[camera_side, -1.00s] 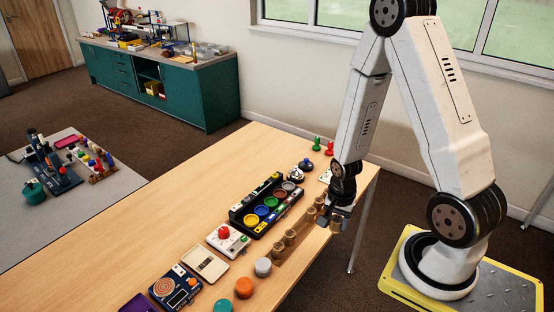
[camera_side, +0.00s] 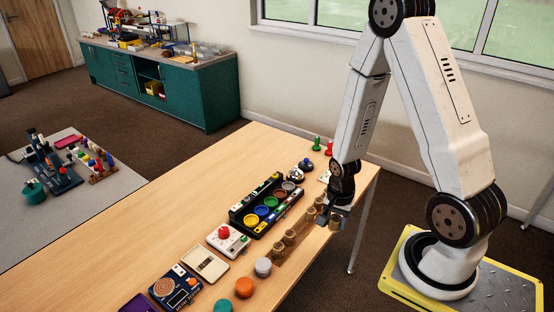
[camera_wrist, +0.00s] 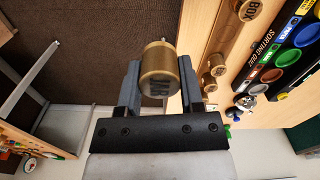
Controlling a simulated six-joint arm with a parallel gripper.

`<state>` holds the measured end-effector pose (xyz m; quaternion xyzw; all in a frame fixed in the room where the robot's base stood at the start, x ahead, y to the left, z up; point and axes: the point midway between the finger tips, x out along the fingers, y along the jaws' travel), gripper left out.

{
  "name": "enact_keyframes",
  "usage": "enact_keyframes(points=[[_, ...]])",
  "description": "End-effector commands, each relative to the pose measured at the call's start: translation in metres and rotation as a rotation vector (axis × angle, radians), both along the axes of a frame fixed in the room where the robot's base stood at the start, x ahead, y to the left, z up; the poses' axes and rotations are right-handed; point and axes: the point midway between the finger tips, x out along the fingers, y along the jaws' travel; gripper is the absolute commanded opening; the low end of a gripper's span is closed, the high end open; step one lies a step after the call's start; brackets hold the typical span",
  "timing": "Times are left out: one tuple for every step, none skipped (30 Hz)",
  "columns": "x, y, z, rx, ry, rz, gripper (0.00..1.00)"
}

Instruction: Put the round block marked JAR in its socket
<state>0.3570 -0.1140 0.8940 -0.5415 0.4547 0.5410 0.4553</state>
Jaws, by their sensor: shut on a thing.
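My gripper (camera_wrist: 160,82) is shut on a round brass-coloured block (camera_wrist: 158,62) with a dark mark on its end face. The mark is too blurred to read as JAR for certain. In the side view, my gripper (camera_side: 336,216) holds this block (camera_side: 335,224) beside the table's near edge, clear of the wooden rack (camera_side: 297,243). Similar round blocks stand in the rack; one in the wrist view is marked BOX (camera_wrist: 247,9), and two smaller-looking ones (camera_wrist: 216,66) show no readable mark. I cannot tell which socket belongs to JAR.
A black sorting tray (camera_side: 240,216) with coloured round cups lies behind the rack. A white box with a red button (camera_side: 228,238), a grey knob (camera_side: 263,266) and orange knobs (camera_side: 244,287) are nearby. Green and red pawns (camera_side: 316,144) stand at the back.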

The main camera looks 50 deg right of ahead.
Motion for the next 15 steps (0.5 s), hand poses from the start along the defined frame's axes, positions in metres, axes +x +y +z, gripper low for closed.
enact_keyframes(points=[[0.003,-0.001,-0.001,0.000,0.000,0.001,0.00],[0.005,-0.002,-0.001,0.000,0.001,0.001,0.00],[0.009,-0.003,-0.002,0.000,0.000,0.001,0.00],[0.012,-0.004,-0.002,0.000,-0.001,0.001,0.00],[0.015,-0.005,-0.003,-0.001,-0.001,0.001,0.00],[0.021,-0.007,-0.004,-0.001,-0.001,0.001,0.00],[0.025,-0.009,-0.005,0.000,0.000,0.001,0.00],[0.030,-0.010,-0.006,0.000,-0.001,0.001,0.00],[0.036,-0.012,-0.007,-0.001,-0.001,0.001,0.00],[0.042,-0.014,-0.008,0.000,-0.001,0.001,0.00],[0.047,-0.016,-0.009,0.000,-0.001,0.000,0.00],[0.055,-0.019,-0.010,0.000,-0.001,0.000,0.00],[0.061,-0.021,-0.011,0.000,-0.001,0.000,0.00],[0.067,-0.022,-0.012,-0.001,-0.001,0.000,0.00],[0.075,-0.025,-0.013,0.000,-0.001,0.001,0.00]])
